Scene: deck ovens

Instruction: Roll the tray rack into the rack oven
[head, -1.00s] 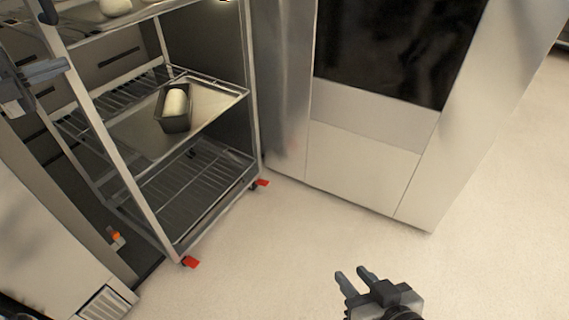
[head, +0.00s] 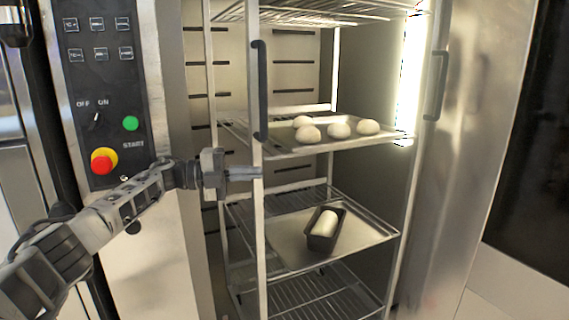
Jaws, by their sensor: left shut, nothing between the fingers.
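The tray rack (head: 256,215) is a tall metal frame with several shelves, standing upright in the opening of the rack oven (head: 172,130). How deep it sits I cannot tell; its wheels are below the view. A tray of pale dough balls (head: 338,131) is on its middle level. A dark loaf tin (head: 325,232) with dough sits on the tray below. A black upright handle (head: 259,90) is on the rack's left front post. My left gripper (head: 258,173) is shut and empty, its fingertips at that post, below the handle; contact is unclear. My right gripper is out of view.
The oven's control panel (head: 99,80) with a red stop button (head: 103,161) and a green button (head: 130,123) is at the left, close above my left arm. A lit strip (head: 410,75) and a steel panel with a black handle (head: 437,85) stand at the right.

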